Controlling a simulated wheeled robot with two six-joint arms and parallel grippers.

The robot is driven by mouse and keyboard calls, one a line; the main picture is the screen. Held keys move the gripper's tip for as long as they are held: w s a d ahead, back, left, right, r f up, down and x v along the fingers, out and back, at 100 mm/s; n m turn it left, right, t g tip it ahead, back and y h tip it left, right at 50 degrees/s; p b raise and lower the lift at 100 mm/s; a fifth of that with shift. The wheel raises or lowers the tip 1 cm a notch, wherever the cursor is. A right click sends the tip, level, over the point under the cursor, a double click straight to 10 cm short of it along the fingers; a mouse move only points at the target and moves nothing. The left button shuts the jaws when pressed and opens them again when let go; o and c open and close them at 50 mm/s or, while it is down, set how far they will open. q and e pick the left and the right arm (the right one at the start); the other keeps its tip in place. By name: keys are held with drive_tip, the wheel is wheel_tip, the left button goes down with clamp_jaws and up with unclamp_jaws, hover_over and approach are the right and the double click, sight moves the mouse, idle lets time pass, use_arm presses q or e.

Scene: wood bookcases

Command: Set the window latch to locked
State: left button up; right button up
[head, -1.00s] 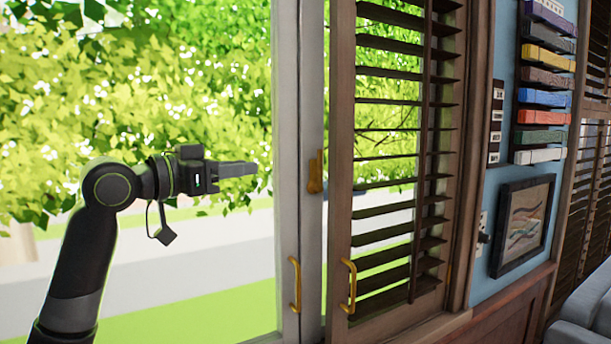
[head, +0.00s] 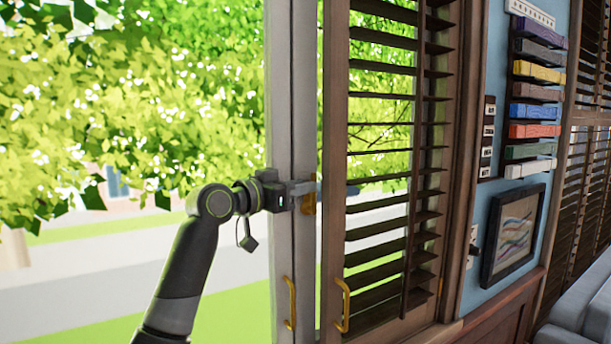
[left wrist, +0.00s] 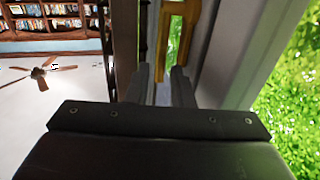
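The brass window latch (head: 309,204) is on the grey window frame (head: 283,120), beside the edge of the wooden shutter. My left gripper (head: 305,187) is level with the latch's upper part and covers some of it in the head view. In the left wrist view the latch (left wrist: 179,32) lies just beyond the fingertips, near the right-hand finger. The left gripper's fingers (left wrist: 163,75) stand apart with a gap between them and hold nothing. I cannot tell whether a finger touches the latch. My right gripper is in neither view.
Brass handles sit lower on the window frame (head: 290,303) and on the louvred shutter (head: 343,306). The shutter (head: 333,180) stands close to the right of the gripper. A framed picture (head: 513,234) and coloured blocks hang on the blue wall. A ceiling fan (left wrist: 42,72) shows in the wrist view.

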use_arm(q)
drive_tip(key=shift+x, duration=1)
clamp_jaws()
